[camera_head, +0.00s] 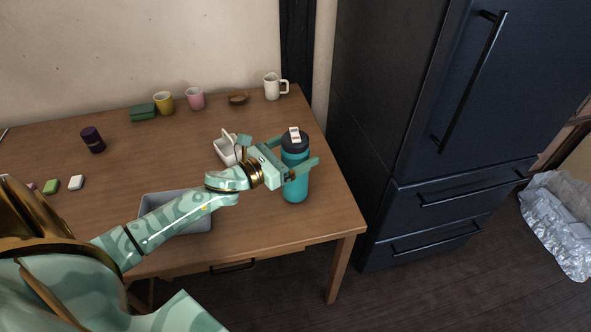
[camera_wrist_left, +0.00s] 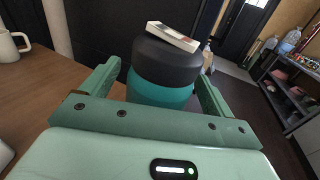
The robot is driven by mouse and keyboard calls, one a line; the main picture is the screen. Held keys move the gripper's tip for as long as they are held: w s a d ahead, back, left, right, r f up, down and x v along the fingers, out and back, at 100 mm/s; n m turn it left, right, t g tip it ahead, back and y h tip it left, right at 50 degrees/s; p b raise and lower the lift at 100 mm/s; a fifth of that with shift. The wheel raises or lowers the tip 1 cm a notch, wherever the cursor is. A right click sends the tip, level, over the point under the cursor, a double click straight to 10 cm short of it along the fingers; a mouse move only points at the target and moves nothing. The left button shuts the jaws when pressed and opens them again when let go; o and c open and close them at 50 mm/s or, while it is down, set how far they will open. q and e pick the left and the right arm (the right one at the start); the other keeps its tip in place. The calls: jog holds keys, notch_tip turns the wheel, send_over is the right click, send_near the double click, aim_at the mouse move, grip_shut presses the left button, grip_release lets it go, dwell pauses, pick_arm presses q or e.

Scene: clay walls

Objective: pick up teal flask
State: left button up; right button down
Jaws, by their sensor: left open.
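The teal flask (camera_head: 296,187) stands upright near the right end of the wooden table. It has a dark lid with a pale piece on top. My left gripper (camera_head: 292,166) is open at the flask, with one finger on either side of it. In the left wrist view the flask (camera_wrist_left: 160,92) sits between the two open fingers (camera_wrist_left: 158,88), its dark lid facing me. I cannot tell whether the fingers touch it. The lower part of the flask is hidden there by the gripper. My right gripper is not in view.
A white container (camera_head: 226,150) and a grey tray (camera_head: 174,228) lie left of the flask, partly behind my arm. A white pitcher (camera_head: 271,88), pink cup (camera_head: 196,98) and yellow cup (camera_head: 164,102) line the back. A dark fridge (camera_head: 395,120) stands right of the table.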

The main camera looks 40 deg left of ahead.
pick_arm(q)
jog(key=shift+x, duration=1.05)
jog(key=c, duration=1.8)
jog(key=shift+o, duration=0.2)
